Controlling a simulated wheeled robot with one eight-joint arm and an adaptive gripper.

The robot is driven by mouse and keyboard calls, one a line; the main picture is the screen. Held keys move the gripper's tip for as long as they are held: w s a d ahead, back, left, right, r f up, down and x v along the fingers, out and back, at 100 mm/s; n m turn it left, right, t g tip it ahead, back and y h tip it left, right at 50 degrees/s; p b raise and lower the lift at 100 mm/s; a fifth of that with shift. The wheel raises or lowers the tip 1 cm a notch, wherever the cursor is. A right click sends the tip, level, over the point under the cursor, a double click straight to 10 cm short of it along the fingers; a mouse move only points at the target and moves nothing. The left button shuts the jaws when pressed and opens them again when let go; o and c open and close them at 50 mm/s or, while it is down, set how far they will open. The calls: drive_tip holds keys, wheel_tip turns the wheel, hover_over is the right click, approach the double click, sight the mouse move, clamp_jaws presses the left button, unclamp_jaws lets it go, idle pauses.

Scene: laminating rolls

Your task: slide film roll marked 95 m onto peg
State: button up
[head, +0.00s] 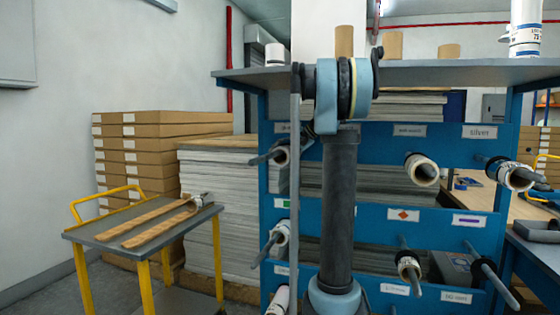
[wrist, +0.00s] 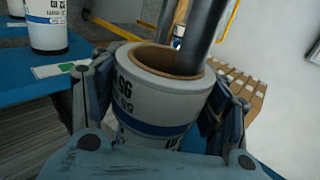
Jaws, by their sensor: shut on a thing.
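In the wrist view, a white film roll (wrist: 155,100) with a blue band and dark print, partly legible as 95, sits between the fingers of my gripper (wrist: 160,115). My gripper is shut on it. Its brown cardboard core opens away from the camera. A dark grey rod (wrist: 205,30), which looks like a peg, reaches to the core opening; I cannot tell how far inside it is. In the head view my arm hides my gripper and the held roll. The blue rack (head: 380,145) carries several grey pegs, including a bare one (head: 485,270) at lower right.
Other rolls hang on the rack, such as one at upper right (head: 421,170). Another roll (wrist: 45,25) stands out from the board beside a green-marked label (wrist: 60,69). Stacked boxes (head: 150,150) stand behind.

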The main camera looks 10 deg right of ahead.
sight(289, 150)
drive_tip(key=o, duration=1.2)
drive_tip(key=shift+d+r, duration=0.1)
drive_tip(key=shift+v, duration=3.6)
